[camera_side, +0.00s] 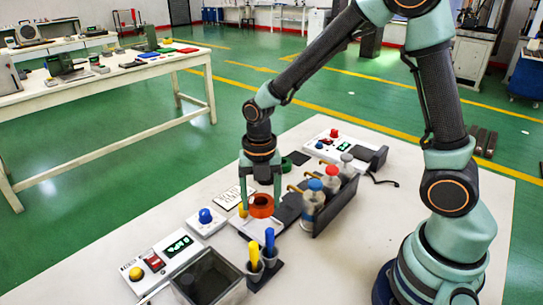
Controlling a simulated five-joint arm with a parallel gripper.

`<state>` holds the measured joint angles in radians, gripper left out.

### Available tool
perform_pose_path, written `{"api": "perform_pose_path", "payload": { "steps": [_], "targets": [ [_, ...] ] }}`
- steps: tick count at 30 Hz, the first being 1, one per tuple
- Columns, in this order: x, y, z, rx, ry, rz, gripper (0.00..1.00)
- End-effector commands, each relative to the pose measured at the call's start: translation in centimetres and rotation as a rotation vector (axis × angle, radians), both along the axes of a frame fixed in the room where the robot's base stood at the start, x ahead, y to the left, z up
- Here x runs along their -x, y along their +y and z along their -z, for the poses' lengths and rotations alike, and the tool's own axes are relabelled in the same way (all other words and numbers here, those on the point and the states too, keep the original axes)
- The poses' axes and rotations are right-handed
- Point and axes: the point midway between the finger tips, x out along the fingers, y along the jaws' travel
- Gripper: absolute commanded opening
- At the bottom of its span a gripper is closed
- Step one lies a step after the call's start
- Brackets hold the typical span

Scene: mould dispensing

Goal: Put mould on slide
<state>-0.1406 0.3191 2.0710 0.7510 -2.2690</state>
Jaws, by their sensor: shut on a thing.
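My gripper (262,204) points straight down near the middle of the white table, with its two fingers on either side of an orange-red ring-shaped mould (262,208). It is shut on this mould. The mould is low, over or on a pale flat plate (248,229); I cannot tell whether it touches it. A dark sloping strip (288,209), perhaps the slide, lies just right of the mould, partly hidden by the gripper and mould. A dark green piece (298,158) lies further back.
Bottles with coloured caps (314,190) stand in a dark rack (338,208) close to the right. A blue-button box (206,220), a control panel (162,262), an open dark bin (207,279) and a holder with yellow and blue tools (262,265) are in front.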

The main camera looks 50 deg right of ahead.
Motion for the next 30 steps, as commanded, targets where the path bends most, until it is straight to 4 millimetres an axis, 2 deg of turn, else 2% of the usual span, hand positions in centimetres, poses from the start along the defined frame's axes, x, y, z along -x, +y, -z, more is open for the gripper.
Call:
{"api": "perform_pose_path", "payload": {
  "steps": [6,13,19,30],
  "targets": [
    [0.0,0.0,2.5,0.000,0.003,0.000,0.09],
    [0.0,0.0,4.4,0.000,0.001,0.000,0.09],
    [0.0,0.0,5.1,0.000,0.000,0.000,0.09],
    [0.0,0.0,5.1,0.000,-0.001,0.000,0.09]
  ]
}}
